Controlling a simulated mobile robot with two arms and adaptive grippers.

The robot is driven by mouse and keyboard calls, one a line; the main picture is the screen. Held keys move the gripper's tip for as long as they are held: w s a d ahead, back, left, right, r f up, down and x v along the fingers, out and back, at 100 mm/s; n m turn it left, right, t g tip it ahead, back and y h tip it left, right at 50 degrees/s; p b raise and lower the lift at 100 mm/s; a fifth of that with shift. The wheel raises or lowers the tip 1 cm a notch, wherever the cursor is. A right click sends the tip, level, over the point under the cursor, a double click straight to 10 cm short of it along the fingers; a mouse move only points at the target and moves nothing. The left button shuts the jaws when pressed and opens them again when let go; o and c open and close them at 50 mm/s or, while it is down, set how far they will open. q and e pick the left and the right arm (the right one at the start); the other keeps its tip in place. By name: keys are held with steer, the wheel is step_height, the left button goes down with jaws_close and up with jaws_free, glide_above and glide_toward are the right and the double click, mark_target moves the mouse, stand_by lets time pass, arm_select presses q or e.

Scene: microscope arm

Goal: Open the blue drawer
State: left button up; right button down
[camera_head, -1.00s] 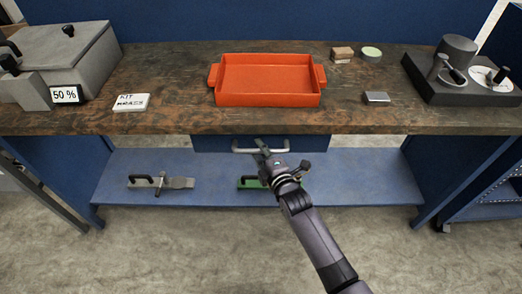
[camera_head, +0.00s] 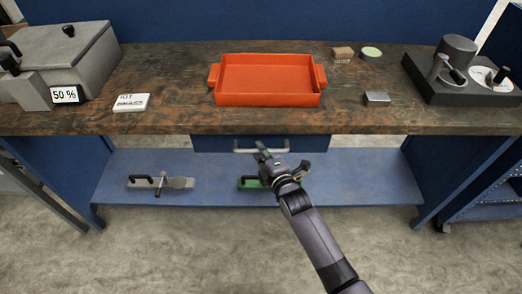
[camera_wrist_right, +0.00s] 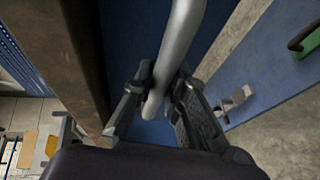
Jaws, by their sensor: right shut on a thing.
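The blue drawer (camera_head: 312,144) sits under the wooden tabletop. Its grey bar handle (camera_head: 243,151) runs along its front. My right gripper (camera_head: 262,149) is at the handle, its fingers pointing to the drawer front. In the right wrist view the handle (camera_wrist_right: 178,50) passes between the two fingers of the right gripper (camera_wrist_right: 160,95), which is shut on it. Part of the drawer front is hidden behind the gripper in the head view. My left gripper is not in view.
An orange tray (camera_head: 268,101) stands on the tabletop above the drawer. A blue lower shelf (camera_head: 350,185) holds a grey tool (camera_head: 178,183) at left and a green one (camera_head: 250,184), partly behind my arm. The floor in front is clear.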

steer(key=shift+s, duration=0.1)
steer(key=s+p, duration=0.8)
steer(key=s, duration=1.6)
steer(key=shift+s+p, duration=0.3)
steer(key=shift+p, duration=0.05)
steer(key=c, duration=1.6)
jaws_free()
steer(key=shift+o, duration=0.2)
